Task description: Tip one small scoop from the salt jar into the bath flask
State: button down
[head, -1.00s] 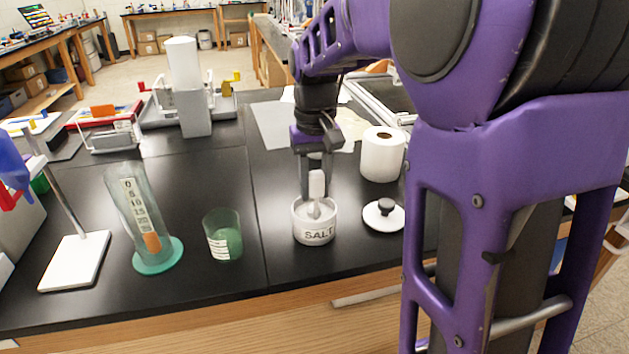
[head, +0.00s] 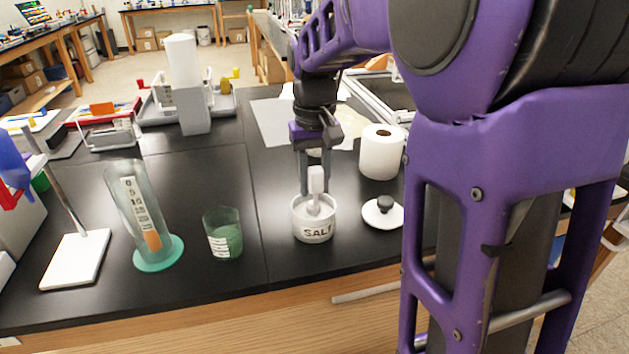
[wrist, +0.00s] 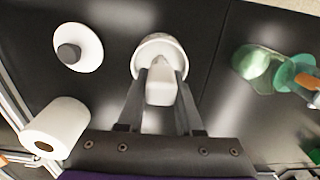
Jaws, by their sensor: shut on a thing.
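The white salt jar (head: 314,228), labelled SALT, stands open on the black bench. A white scoop (head: 316,181) stands in it, handle up, its lower end inside the jar. My gripper (head: 315,168) is above the jar, shut on the scoop handle; the wrist view shows the handle (wrist: 161,90) between the fingers. The salt itself is hard to make out. Further left, a tall clear vessel (head: 140,205) with a numbered scale and orange part stands on a green base. I cannot tell which is the bath flask.
The jar's lid (head: 383,213) with a black knob lies right of the jar. A paper roll (head: 381,152) stands behind it. A stand with a white base (head: 76,259) is at far left. The bench between jar and beaker is clear.

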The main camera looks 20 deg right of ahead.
jog(key=shift+r+p, duration=3.95)
jog(key=shift+r, duration=0.7)
jog(key=shift+a, duration=0.15)
